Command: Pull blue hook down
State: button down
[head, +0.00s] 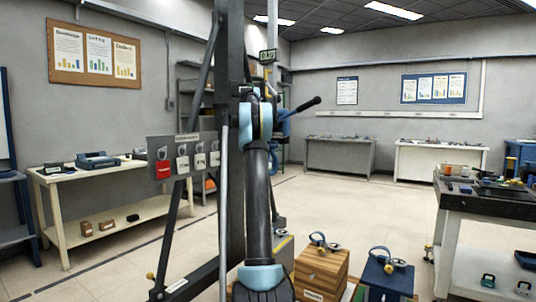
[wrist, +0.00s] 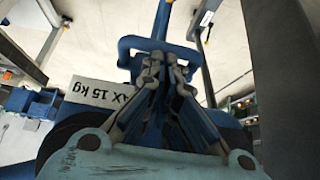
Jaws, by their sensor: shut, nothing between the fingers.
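The blue hook (wrist: 132,42) shows in the wrist view as a bent blue loop at the fingertips, with a blue bar rising above it. In the head view, blue metal (head: 284,126) shows just right of my arm's upper joint, partly hidden by it. My gripper (wrist: 163,62) is shut and empty, its fingertips overlapping the loop's lower middle in the wrist view. I cannot tell whether they touch it or pass through it. In the head view my arm hides the gripper. A white "MAX 15 kg" label (wrist: 130,100) appears upside down behind the fingers.
A dark upright frame (head: 230,60) stands close at my arm. A black-handled lever (head: 303,106) sticks out right. A wooden block (head: 320,270) and a dark blue block (head: 388,276) stand low at right. Open floor lies beyond.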

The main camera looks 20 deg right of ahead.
jog(key=shift+f, duration=6.65)
jog(key=s+a+r, duration=0.3)
jog(key=a+r, duration=0.1)
jog(key=s+a+f+n+y, duration=0.15)
jog(key=s+a, duration=0.45)
jog(key=s, duration=0.6)
jog(key=s+a+f+n, duration=0.2)
jog(key=s+a, duration=0.4)
jog(key=s, duration=0.5)
jog(key=s+a+f+n+y, duration=0.15)
jog(key=s+a, duration=0.35)
jog(key=s, duration=0.7)
jog(key=s+a+f+n+g+y, duration=0.1)
jog(key=s+a+f, duration=0.4)
jog(key=s+f, duration=0.7)
jog(key=s+a+f+n+g+y, duration=0.1)
jog(key=s+a+f+n, duration=0.3)
jog(key=s+f, duration=0.7)
jog(key=s, duration=0.6)
jog(key=shift+s+a+f+n, duration=0.3)
jog(key=shift+a+f, duration=0.05)
jog(key=shift+a, duration=0.05)
